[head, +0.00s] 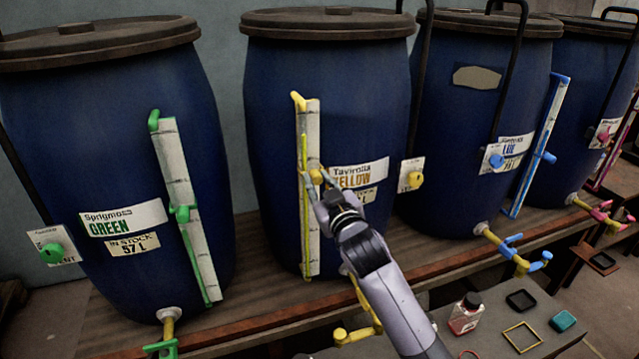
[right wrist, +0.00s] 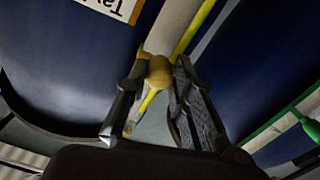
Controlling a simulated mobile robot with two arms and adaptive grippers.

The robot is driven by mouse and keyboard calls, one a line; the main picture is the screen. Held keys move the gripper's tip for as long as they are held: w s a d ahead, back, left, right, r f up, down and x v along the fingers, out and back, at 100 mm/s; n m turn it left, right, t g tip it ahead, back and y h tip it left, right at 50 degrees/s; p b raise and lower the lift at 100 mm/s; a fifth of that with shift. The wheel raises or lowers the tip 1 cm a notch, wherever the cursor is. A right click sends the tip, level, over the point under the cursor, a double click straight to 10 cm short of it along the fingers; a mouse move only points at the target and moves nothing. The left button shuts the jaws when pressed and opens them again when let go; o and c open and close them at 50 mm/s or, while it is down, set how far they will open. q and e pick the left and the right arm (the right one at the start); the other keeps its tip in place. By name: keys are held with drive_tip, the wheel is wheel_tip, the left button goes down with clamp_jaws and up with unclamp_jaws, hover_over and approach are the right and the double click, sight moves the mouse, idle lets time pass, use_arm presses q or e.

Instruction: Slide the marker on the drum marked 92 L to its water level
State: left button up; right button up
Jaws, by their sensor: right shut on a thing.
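The middle blue drum (head: 325,75) carries a label reading YELLOW (head: 360,176). The stock plate under it is partly covered by my arm, and I cannot read 92 L on it. A white scale strip (head: 314,245) with a thin yellow tube (head: 304,215) runs down the drum's front. My right gripper (head: 316,180) is at the strip about mid-height, shut on the yellow marker knob (head: 316,176). In the right wrist view the knob (right wrist: 158,72) sits between the two fingers (right wrist: 155,88). My left gripper is out of view.
A drum marked GREEN, 57 L (head: 120,222) stands left, with a green marker (head: 182,213). A blue-marked drum (head: 475,110) stands right. A yellow vent knob (head: 415,179) and yellow tap (head: 355,333) are close by. A small bottle (head: 466,313) stands on the lower table.

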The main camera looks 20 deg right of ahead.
clamp_jaws()
wheel_tip(320, 180, up, 9)
drive_tip(key=p, duration=0.7)
drive_tip(key=o, duration=1)
unclamp_jaws()
drive_tip(key=shift+c, duration=0.2)
drive_tip(key=shift+s, duration=0.1)
drive_tip(key=s, duration=1.2)
drive_tip(key=shift+d, duration=0.2)
